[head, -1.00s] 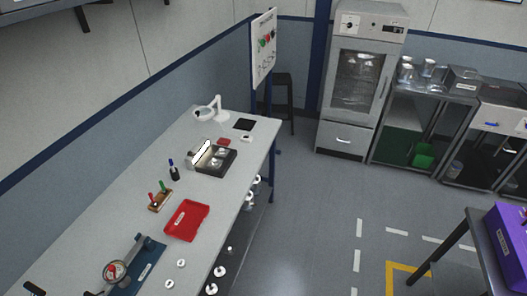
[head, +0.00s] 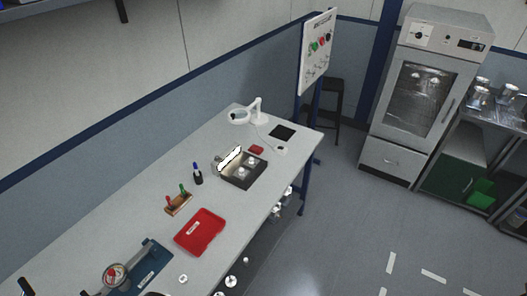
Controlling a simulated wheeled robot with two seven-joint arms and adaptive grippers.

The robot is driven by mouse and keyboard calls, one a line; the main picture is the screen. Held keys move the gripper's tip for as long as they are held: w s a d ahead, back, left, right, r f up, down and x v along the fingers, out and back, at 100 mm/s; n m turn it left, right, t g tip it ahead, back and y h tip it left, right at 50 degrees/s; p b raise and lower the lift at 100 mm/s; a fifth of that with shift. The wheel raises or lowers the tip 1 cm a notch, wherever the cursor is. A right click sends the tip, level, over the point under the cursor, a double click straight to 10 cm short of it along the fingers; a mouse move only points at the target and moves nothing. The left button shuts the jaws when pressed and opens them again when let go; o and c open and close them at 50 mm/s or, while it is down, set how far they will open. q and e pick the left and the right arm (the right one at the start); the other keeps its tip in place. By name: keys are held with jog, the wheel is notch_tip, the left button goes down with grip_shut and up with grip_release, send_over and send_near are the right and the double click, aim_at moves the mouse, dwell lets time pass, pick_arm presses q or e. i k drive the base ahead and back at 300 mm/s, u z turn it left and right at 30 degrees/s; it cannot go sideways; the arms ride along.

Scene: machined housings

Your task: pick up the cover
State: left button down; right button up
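I cannot tell any part for certain as the cover. Small pale round metal parts (head: 183,279) lie on the grey workbench (head: 135,215) near the bottom edge of the head view, too small to identify. A dark open case (head: 243,180) with round metal parts inside stands farther along the bench, its lid raised and its inside bright.
On the bench are a red tray (head: 201,232), a wooden holder with red and green tools (head: 178,204), a dark bottle (head: 197,174), a gauge fixture on a blue base (head: 140,270) and a magnifier lamp (head: 245,115).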

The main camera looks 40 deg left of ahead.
aim_at(252, 162)
jog(key=i, duration=1.75)
jog(key=u, duration=3.2)
